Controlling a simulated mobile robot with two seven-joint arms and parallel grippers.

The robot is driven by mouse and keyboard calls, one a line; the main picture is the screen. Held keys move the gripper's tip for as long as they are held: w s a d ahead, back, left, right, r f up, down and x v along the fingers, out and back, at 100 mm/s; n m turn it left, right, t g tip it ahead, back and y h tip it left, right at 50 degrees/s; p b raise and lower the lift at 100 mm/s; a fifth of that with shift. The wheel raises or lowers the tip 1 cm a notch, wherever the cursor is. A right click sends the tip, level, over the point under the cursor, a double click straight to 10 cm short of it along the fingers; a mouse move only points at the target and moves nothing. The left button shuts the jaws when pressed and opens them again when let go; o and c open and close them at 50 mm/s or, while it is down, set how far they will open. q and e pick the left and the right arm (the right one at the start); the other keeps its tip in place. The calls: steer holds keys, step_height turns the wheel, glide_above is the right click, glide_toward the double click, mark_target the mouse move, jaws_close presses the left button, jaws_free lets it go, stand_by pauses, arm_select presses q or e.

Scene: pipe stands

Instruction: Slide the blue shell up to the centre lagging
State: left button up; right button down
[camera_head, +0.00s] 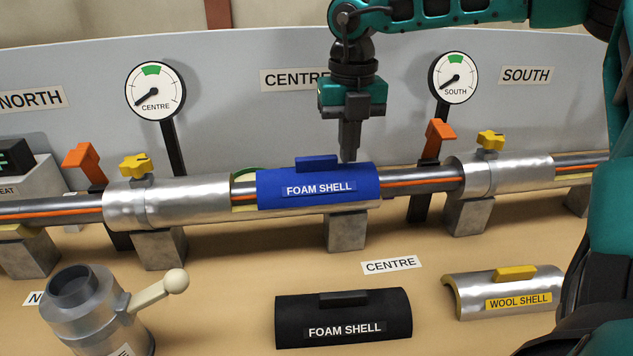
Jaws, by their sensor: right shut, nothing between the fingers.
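The blue shell (318,190), labelled FOAM SHELL, sits on top of the pipe (428,181), with a blue handle (317,163) on its top. Silver lagging (190,203) wraps the pipe to its left. A narrow gap showing a pale yellowish band lies between the lagging's right end and the shell's left end. Some silver shows under the shell's lower right edge. My right gripper (349,158) is shut and empty, pointing down just above and behind the shell's right half, right of its handle. I cannot tell whether it touches the shell. My left gripper is not in view.
More silver lagging (502,178) is on the pipe to the right. Orange levers (439,132) and yellow valves (135,165) rise along the pipe. A black foam shell (344,315), a wool shell (510,294) and a silver pot (90,310) stand in front. A grey panel is behind.

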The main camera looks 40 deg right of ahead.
mark_target(324, 156)
steer(key=shift+f+b, duration=0.45)
steer(key=shift+f, duration=0.25)
steer(key=shift+w+a, duration=0.25)
steer(key=shift+a, duration=0.15)
steer(key=shift+w+a+b, duration=0.35)
steer(key=shift+w+a, duration=0.15)
steer(key=shift+a, duration=0.4)
steer(key=shift+w+a+b, duration=0.3)
steer(key=shift+w+a, duration=0.15)
steer(key=shift+a, duration=0.45)
steer(key=shift+d, duration=0.1)
steer(key=shift+s+d, duration=0.25)
steer(key=shift+d, duration=0.2)
